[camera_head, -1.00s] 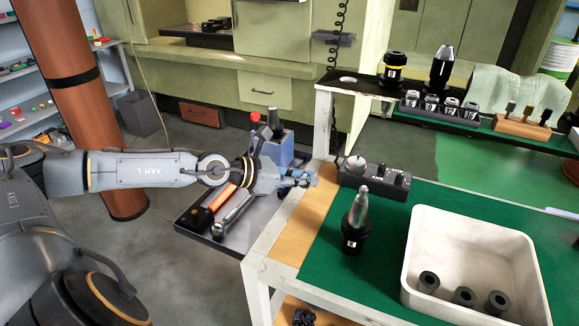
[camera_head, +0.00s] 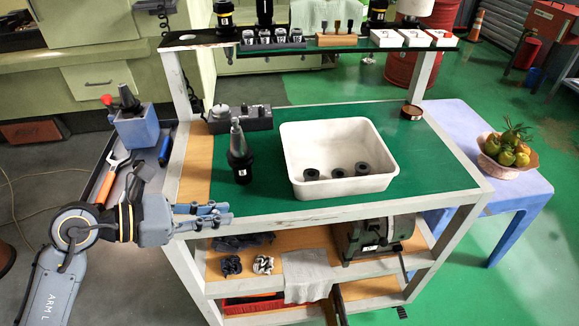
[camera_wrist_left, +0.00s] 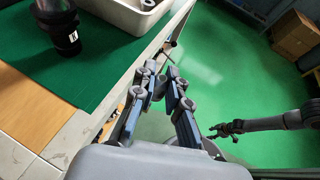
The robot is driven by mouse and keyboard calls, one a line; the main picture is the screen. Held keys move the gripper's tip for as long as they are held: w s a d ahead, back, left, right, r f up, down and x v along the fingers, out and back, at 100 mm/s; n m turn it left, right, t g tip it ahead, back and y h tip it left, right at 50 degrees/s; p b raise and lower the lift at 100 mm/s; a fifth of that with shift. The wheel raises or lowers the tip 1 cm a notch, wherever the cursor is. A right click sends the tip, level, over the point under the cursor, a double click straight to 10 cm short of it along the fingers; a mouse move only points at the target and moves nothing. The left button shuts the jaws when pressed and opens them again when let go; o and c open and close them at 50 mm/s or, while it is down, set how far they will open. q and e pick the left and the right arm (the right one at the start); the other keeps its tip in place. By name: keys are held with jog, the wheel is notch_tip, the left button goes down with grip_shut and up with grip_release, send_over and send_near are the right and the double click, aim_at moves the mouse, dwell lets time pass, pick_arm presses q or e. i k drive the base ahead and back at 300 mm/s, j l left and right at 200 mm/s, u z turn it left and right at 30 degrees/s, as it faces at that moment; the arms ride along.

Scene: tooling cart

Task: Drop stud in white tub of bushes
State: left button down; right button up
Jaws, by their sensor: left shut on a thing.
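The white tub (camera_head: 345,188) stands on the cart's green top, with three dark ring-shaped bushes (camera_head: 338,173) on its floor. Part of the tub (camera_wrist_left: 128,16) shows at the top of the left wrist view. My left gripper (camera_head: 218,214) is at the cart's front left edge, left of and nearer than the tub, outside it. In the left wrist view its fingers (camera_wrist_left: 168,78) are closed on a small stud (camera_wrist_left: 168,48), mostly hidden by the fingers. The stud cannot be made out in the head view. My right gripper (camera_wrist_left: 226,130) shows small, away over the green floor.
A black tool holder with a metal tip (camera_head: 239,160) stands upright left of the tub. A dark grey block (camera_head: 240,119) is behind it. The raised rear shelf (camera_head: 330,45) carries tools and boxes. The green top right of the tub (camera_head: 430,160) is clear.

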aim_at(326, 165)
jog(key=i+l+u, duration=0.2)
jog(key=l, duration=0.35)
jog(key=i+l+u, duration=0.1)
jog(key=l+u, duration=0.15)
jog(key=l, duration=0.25)
jog(key=l+u, duration=0.2)
jog(key=l, duration=0.35)
jog(key=i, duration=0.05)
